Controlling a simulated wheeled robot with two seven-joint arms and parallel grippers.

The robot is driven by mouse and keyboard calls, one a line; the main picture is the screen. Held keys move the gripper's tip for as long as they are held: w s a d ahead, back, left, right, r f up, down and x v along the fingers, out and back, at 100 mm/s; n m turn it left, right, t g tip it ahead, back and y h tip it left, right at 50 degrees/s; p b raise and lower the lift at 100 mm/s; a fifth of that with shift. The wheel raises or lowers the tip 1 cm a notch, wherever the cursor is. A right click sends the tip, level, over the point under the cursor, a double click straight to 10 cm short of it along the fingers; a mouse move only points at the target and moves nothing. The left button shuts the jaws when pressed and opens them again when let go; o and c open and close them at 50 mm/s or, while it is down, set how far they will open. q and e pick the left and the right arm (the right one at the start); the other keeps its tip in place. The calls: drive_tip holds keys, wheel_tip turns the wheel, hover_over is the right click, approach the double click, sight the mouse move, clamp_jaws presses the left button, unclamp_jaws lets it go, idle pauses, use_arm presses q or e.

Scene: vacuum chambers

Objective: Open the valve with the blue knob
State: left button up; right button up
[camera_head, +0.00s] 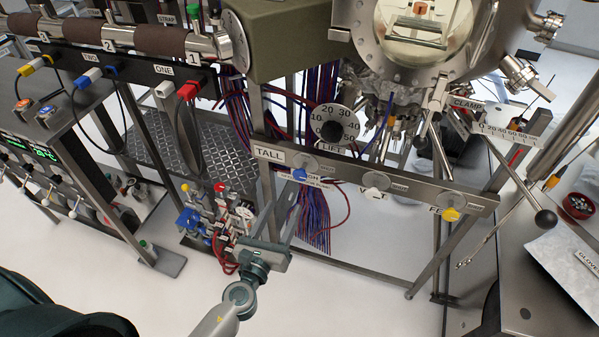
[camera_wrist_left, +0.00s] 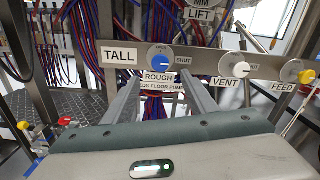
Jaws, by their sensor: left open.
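The valve with the blue knob (camera_head: 299,174) is on the metal rail, above a label reading ROUGH. In the left wrist view the blue knob (camera_wrist_left: 160,57) sits on a round dial, with SHUT marked at its right. I cannot make out its exact pointer setting. My left gripper (camera_head: 282,202) is open and empty, just in front of and below the knob. In the left wrist view its fingers (camera_wrist_left: 160,82) point towards the knob, one to each side, and do not visibly grip it. My right gripper is not in view.
On the same rail (camera_head: 335,183) are a white VENT knob (camera_head: 374,180) and a yellow FEED knob (camera_head: 450,214). A LIFT dial (camera_head: 332,128) sits above. Cable bundles hang behind. A small coloured valve cluster (camera_head: 212,212) stands at lower left. A lever with a black ball (camera_head: 545,219) juts out at right.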

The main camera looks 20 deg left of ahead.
use_arm(q)
drive_tip(key=p, duration=0.1)
approach(299, 176)
drive_tip(key=w, duration=0.9)
drive_tip(key=shift+w+d+p, duration=0.15)
drive_tip(key=shift+w+p, duration=0.05)
drive_tip(key=shift+p, duration=0.1)
drive_tip(key=shift+w, duration=0.6)
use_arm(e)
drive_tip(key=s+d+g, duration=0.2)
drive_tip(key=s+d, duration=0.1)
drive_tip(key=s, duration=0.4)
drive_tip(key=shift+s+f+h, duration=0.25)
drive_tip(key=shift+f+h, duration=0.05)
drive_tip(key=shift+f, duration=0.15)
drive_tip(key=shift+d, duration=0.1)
use_arm(q)
drive_tip(key=c, duration=1.1)
drive_tip(key=shift+o, duration=0.2)
